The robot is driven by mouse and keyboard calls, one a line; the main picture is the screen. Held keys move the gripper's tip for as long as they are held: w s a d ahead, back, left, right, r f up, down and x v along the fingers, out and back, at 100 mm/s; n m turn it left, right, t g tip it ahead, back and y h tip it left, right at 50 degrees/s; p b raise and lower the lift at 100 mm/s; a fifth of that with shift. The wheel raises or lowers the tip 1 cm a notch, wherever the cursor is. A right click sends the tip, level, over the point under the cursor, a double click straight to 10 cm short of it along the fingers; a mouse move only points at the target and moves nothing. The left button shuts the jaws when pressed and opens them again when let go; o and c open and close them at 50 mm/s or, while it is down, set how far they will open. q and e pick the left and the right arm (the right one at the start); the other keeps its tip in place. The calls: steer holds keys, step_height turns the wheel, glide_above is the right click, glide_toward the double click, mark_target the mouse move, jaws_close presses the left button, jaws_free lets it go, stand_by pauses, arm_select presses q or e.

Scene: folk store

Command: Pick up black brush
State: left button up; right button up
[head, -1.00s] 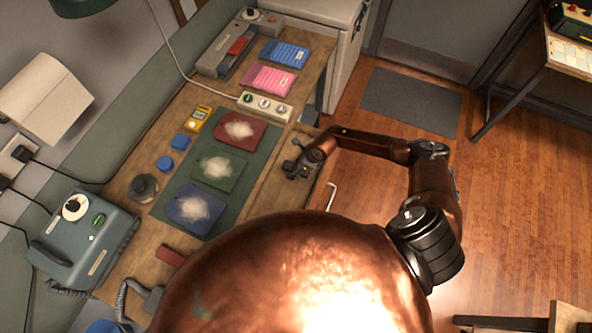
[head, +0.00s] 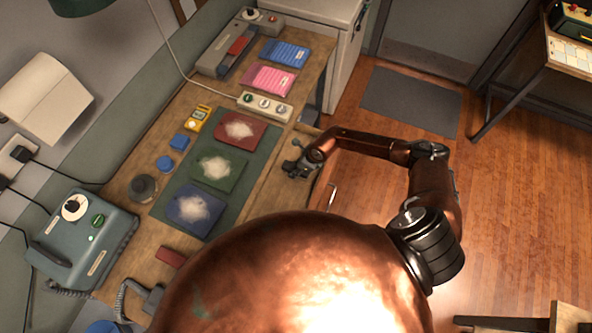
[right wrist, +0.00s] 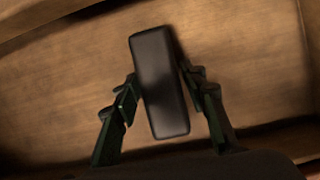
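The black brush (right wrist: 160,82), a dark block with rounded edges, lies slightly tilted in the right wrist view, above the wooden floor of an open drawer (right wrist: 255,70). My right gripper (right wrist: 162,88) has one finger on each long side of it, and both fingertips appear to touch it. Whether the brush is clear of the drawer floor is hard to tell. In the head view my right gripper (head: 294,170) is low over the drawer at the bench's right edge, and the brush cannot be made out there. My left gripper is not in view.
Drawer walls stand close around the gripper. The workbench (head: 265,195) holds a green mat (head: 180,182) with three powder-topped cloths, a switch strip (head: 265,105), pink and blue packets, and a grey device (head: 85,240). Open wooden floor (head: 505,190) lies to the right.

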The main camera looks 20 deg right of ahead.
steer(key=c, duration=0.8)
steer(key=shift+c, duration=0.2)
